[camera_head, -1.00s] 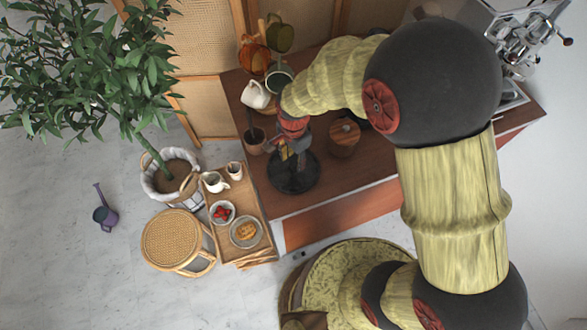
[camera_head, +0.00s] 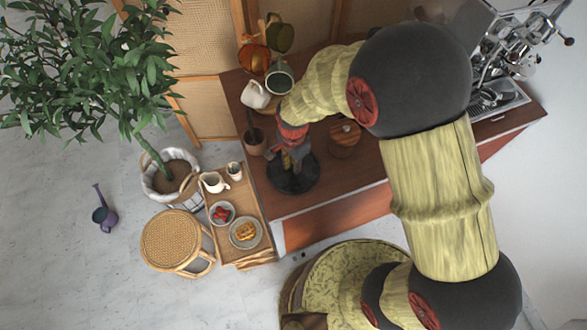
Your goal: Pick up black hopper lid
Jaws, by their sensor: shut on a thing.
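The black hopper lid (camera_head: 291,186) shows as a dark round disc near the front left edge of the wooden counter. My gripper (camera_head: 292,163) reaches down over it from behind and is shut on the lid. The fingers cover the middle of the disc, so the exact place of contact is hidden. I cannot tell whether the lid is resting or lifted.
The wooden counter (camera_head: 345,185) also holds a round wooden-topped canister (camera_head: 344,133), a white pitcher (camera_head: 255,95), a small brown pot (camera_head: 254,143) and cups on a stand at the back. An espresso machine (camera_head: 497,95) stands at right. A serving tray (camera_head: 251,207) is left of the counter.

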